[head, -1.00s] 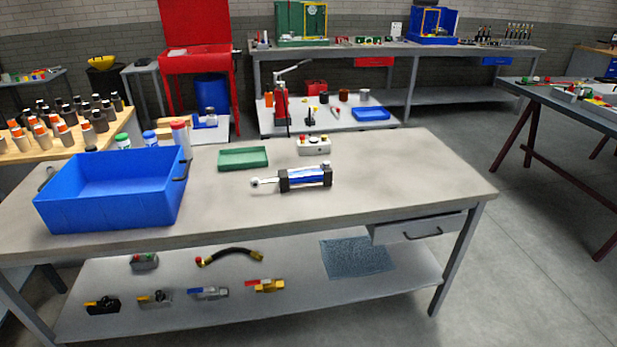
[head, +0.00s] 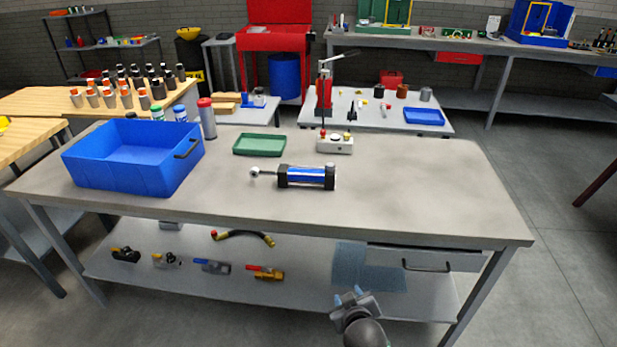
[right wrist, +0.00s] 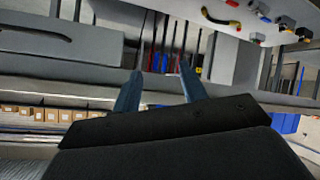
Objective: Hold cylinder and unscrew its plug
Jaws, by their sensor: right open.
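The cylinder (head: 305,177) lies on its side on the grey workbench (head: 420,190). It has a blue and chrome body, black end blocks and a rod with a round eye pointing left. A small plug-like fitting (head: 330,167) shows at its right end, too small to tell in detail. My right gripper (head: 350,297) is open and empty, in front of the bench and below its top, well away from the cylinder. In the right wrist view its two fingers (right wrist: 158,88) are apart with nothing between them. My left gripper is not in view.
A blue bin (head: 130,160) stands at the bench's left, with a green tray (head: 259,144) and a button box (head: 335,144) behind the cylinder. A drawer (head: 425,258) hangs under the right side. Hoses and valves lie on the lower shelf (head: 200,290). The right benchtop is clear.

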